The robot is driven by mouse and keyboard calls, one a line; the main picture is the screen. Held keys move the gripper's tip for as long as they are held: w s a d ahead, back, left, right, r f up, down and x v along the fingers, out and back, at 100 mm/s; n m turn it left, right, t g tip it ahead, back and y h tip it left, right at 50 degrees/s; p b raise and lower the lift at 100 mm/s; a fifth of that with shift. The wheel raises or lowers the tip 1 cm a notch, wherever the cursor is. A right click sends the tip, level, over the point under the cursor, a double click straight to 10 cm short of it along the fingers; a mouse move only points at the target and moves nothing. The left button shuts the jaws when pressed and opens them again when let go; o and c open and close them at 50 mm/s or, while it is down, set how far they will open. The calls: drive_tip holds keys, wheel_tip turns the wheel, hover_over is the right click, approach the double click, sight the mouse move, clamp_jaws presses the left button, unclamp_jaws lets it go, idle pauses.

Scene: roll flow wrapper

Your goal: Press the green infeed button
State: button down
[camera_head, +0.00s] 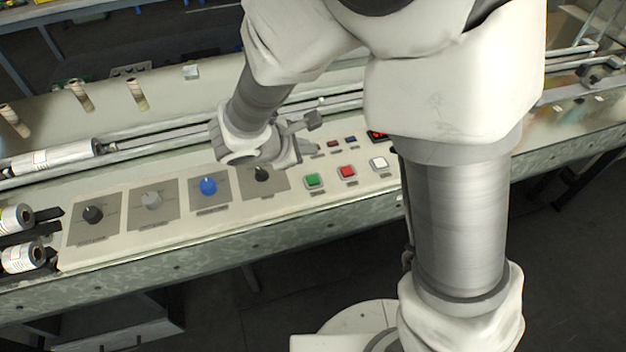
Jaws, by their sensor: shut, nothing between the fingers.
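My gripper (292,157) is over the panel, up and to the left of the green button. It is shut and empty, with its fingers partly hidden by my wrist. The picture does not clearly show its height above the panel, but it appears apart from the green button.
A red button (347,172) and a white button (379,163) stand right of the green one. Black, grey and blue knobs (208,186) line the panel to the left, with a dark knob (262,174) close to my gripper. Film rolls (55,158) lie at the left.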

sight(309, 182)
wheel_tip(309, 182, down, 7)
drive_tip(key=b, duration=0.5)
idle(1.8)
drive_tip(key=shift+f+b, duration=0.35)
drive_tip(key=shift+b, duration=0.3)
